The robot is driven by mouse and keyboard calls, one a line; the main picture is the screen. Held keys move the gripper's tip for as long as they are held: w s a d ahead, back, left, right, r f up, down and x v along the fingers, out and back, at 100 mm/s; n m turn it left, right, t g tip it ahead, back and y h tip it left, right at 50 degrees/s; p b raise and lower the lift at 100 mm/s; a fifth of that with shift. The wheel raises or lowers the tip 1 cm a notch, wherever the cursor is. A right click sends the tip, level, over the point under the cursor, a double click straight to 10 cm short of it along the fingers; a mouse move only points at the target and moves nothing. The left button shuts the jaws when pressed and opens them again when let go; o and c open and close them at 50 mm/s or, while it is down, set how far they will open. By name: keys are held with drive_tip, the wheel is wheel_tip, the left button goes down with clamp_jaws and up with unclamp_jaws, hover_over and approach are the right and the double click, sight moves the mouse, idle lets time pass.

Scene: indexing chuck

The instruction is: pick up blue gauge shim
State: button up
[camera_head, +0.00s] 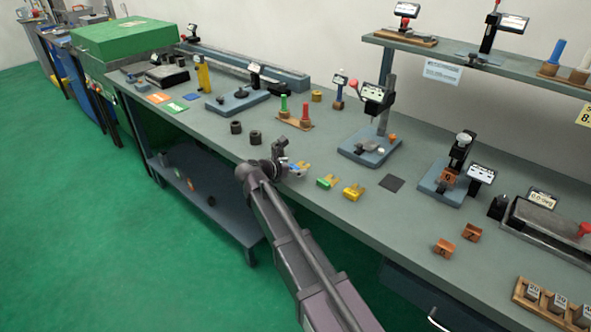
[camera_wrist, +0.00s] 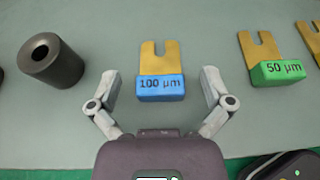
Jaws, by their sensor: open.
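The blue gauge shim (camera_wrist: 161,87) lies on the bench in the wrist view. It has a blue block marked "100 µm" and a brass forked plate pointing away from me. My gripper (camera_wrist: 160,85) is open, with one finger on each side of the shim and visible gaps on both sides. In the head view my gripper (camera_head: 282,160) is at the bench's front edge beside the blue shim (camera_head: 298,168), which it partly hides. No contact with the shim shows.
A green shim (camera_wrist: 277,72) marked "50 µm" lies to the right, with a yellow shim (camera_head: 353,191) beyond it. A dark hollow cylinder (camera_wrist: 51,61) stands to the left. The grey bench (camera_head: 310,220) holds gauge stands farther back. Bare surface surrounds the blue shim.

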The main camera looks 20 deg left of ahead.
sight(295, 166)
drive_tip(key=c, duration=1.3)
drive_tip(key=shift+o, duration=0.2)
drive_tip(key=shift+r, duration=0.15)
wheel_tip(295, 166, up, 4)
drive_tip(key=p, duration=0.4)
drive_tip(key=shift+f, duration=0.25)
drive_tip(key=s+a+r+p, duration=0.1)
drive_tip(key=s+a, duration=0.2)
drive_tip(key=s, duration=1.2)
drive_tip(key=shift+s, duration=0.4)
drive_tip(key=shift+r, duration=0.1)
drive_tip(key=shift+r, duration=0.1)
wheel_tip(295, 166, up, 8)
drive_tip(key=p, duration=0.7)
drive_tip(key=shift+f+p, duration=0.25)
drive_tip(key=shift+p, duration=0.15)
